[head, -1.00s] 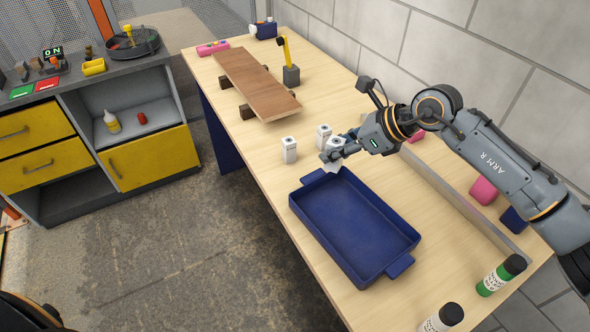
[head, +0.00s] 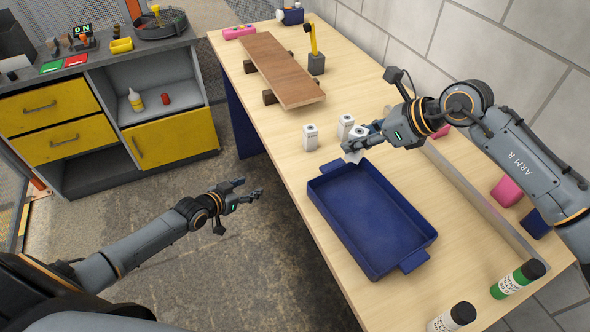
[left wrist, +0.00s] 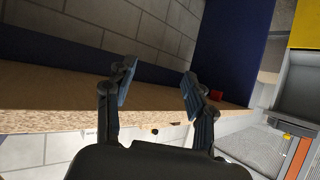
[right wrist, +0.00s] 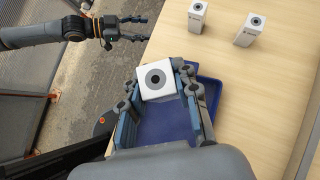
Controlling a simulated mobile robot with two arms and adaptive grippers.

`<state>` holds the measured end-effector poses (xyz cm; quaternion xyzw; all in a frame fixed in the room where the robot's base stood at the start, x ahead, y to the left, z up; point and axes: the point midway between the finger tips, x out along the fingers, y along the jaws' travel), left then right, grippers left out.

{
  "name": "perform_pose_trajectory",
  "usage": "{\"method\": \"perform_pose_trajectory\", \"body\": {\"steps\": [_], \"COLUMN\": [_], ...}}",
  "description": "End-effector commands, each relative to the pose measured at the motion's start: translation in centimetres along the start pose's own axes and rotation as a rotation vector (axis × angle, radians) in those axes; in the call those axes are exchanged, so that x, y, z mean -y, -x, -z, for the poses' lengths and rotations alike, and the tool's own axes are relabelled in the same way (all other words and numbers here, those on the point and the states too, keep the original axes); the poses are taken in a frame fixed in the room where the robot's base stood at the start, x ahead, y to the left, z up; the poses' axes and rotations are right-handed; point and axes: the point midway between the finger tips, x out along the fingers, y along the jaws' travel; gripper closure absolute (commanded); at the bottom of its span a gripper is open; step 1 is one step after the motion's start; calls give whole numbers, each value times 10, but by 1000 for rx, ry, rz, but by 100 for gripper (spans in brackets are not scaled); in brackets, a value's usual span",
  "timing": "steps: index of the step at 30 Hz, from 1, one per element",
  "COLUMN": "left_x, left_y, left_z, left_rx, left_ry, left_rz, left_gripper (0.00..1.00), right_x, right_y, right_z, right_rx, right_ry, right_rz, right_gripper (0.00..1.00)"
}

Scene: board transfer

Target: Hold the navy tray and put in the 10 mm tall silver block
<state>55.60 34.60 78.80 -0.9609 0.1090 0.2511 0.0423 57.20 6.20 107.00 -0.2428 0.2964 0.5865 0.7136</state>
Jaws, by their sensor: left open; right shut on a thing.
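The navy tray (head: 368,222) lies empty on the wooden table, with a handle at its far and near ends. My right gripper (head: 354,149) is above the table by the tray's far end. It is shut on a pale silver block (right wrist: 157,82) with a dark ring on its top face; its height cannot be read. The tray also shows below that gripper in the right wrist view (right wrist: 165,125). My left gripper (head: 252,191) is open and empty over the floor, left of the table and apart from the tray.
Two similar blocks stand beyond the tray, one (head: 310,138) at left and one (head: 345,127) near my right gripper. A brown board (head: 283,70) rests on supports farther back. A grey rail (head: 480,208) runs right of the tray; bottles (head: 517,279) stand at the near right.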

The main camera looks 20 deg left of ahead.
Motion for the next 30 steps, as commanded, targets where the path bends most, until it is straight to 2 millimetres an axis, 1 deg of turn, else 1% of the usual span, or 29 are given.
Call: {"method": "perform_pose_trajectory", "body": {"steps": [1, 2, 3, 4, 5, 6, 9, 12, 15, 19, 22, 26, 30], "left_x": [-2, -5, -9, -13, -18, -25, -78, -115, -140, -157, -162, -169, -180], "left_y": [5, 8, 13, 18, 23, 30, 42, 57, 70, 78, 75, 60, 36], "left_z": [32, 50, 73, 90, 105, 126, 139, 151, 158, 162, 164, 166, 168], "left_rx": [-45, -68, -100, -122, -143, -170, -149, -138, -131, -127, -126, -128, -128], "left_ry": [-13, -16, -21, -24, -28, -32, -65, -108, -142, -168, -173, -170, -170], "left_rz": [-26, -43, -67, -87, -107, -136, -238, -317, -374, -412, -420, -421, -420], "left_gripper": [45, 45, 45, 45, 45, 45, 45, 45, 45, 45, 45, 45, 45], "right_x": [0, 0, 0, 0, 0, 0, 0, 0, 0, 0, 0, 0, 0], "right_y": [0, 0, 0, 0, 0, 0, 0, 0, 0, 0, 0, 0, 0], "right_z": [-1, -1, -1, -1, -1, -1, -1, -1, -1, -1, -1, -1, -1], "right_rx": [2, 2, 2, 2, 2, 2, 2, 2, 2, 2, 2, 2, 2], "right_ry": [1, 1, 1, 1, 1, 1, 1, 1, 0, 1, 1, 0, 0], "right_rz": [1, 1, 1, 0, 1, 1, 0, 1, 1, 1, 1, 1, 1], "right_gripper": [100, 100, 100, 100, 100, 100, 100, 100, 100, 100, 100, 100, 100]}}
